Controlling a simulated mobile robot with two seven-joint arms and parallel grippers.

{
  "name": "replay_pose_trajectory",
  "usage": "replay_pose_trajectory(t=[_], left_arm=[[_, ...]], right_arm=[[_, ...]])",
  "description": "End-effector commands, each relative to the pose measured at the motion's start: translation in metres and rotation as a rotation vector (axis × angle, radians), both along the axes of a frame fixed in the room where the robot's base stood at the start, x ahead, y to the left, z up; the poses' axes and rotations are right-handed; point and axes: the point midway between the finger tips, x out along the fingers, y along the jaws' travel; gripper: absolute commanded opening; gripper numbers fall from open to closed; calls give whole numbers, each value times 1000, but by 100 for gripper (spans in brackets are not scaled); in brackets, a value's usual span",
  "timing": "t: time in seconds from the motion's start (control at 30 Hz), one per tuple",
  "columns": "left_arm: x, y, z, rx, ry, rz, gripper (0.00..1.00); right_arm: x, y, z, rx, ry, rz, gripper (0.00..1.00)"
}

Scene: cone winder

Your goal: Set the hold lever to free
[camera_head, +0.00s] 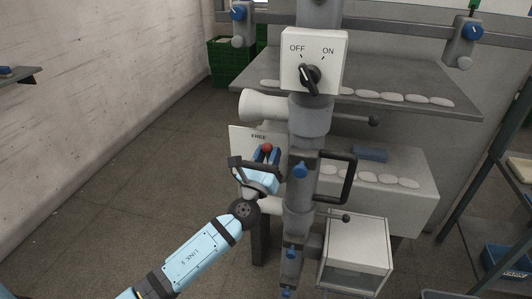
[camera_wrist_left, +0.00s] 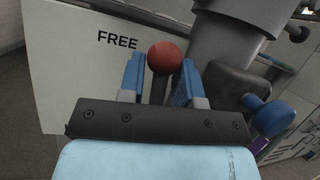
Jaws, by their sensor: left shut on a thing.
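The hold lever shows as a red ball knob (camera_head: 267,148) on a dark stem, in front of a pale plate (camera_head: 240,138) marked FREE. In the left wrist view the knob (camera_wrist_left: 165,57) stands below and to the right of the word FREE. My left gripper (camera_head: 265,156) is at the lever, its blue fingers on either side of the stem just under the knob. In the left wrist view the gripper (camera_wrist_left: 160,82) is shut on the lever. The lever's lower end is hidden behind the gripper. My right gripper is not in view.
A grey column (camera_head: 308,118) stands just right of the lever, with a black handle (camera_head: 350,178) and blue knobs. Shelves with pale oval pieces lie behind. The floor at left is clear.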

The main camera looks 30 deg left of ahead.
Motion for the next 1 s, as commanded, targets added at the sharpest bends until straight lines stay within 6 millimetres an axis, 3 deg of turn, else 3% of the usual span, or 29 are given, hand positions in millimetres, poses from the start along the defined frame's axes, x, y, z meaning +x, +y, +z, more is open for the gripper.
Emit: replay_pose_trajectory(t=[0.33,0.37,0.77,1.0], left_arm=[[0,-1,-1,1,2,-2,0],[0,-1,-1,1,2,-2,38],[-7,-1,-6,0,2,-1,39],[-49,-5,-28,1,5,-2,39]], right_arm=[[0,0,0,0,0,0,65],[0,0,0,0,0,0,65],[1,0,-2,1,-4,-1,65],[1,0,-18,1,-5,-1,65]])
